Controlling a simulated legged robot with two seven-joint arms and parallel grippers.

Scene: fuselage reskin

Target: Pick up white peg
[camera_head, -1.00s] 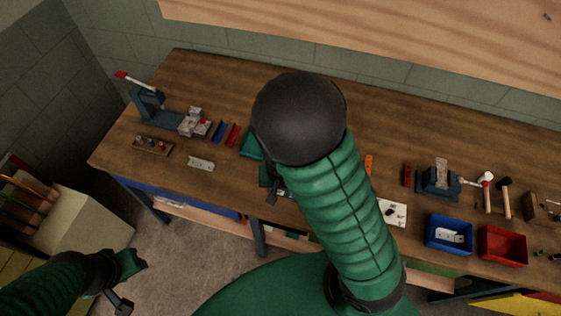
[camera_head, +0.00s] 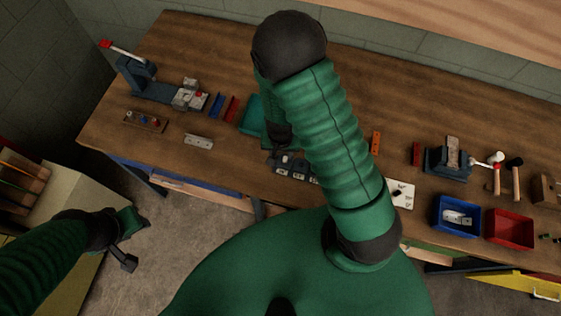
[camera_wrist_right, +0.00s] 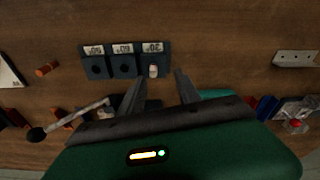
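A small white peg (camera_wrist_right: 154,71) stands in the end slot of a dark block (camera_wrist_right: 124,62) with several labelled slots, in the right wrist view. The other slots look dark and empty. The block also shows in the head view (camera_head: 291,168), partly hidden by my right arm. My right gripper (camera_wrist_right: 161,91) is open, with its two fingers apart near the block and the peg just ahead of the gap between them; nothing is between the fingers. My left gripper (camera_head: 130,242) is open and empty, away from the bench at lower left.
The wooden bench (camera_head: 230,165) also holds a blue bin (camera_head: 456,216), a red bin (camera_head: 508,230), hammers and a vise (camera_head: 447,159) at right. A press (camera_head: 140,82) and a small peg tray (camera_head: 146,121) stand at left. An orange piece (camera_wrist_right: 47,69) lies beside the block.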

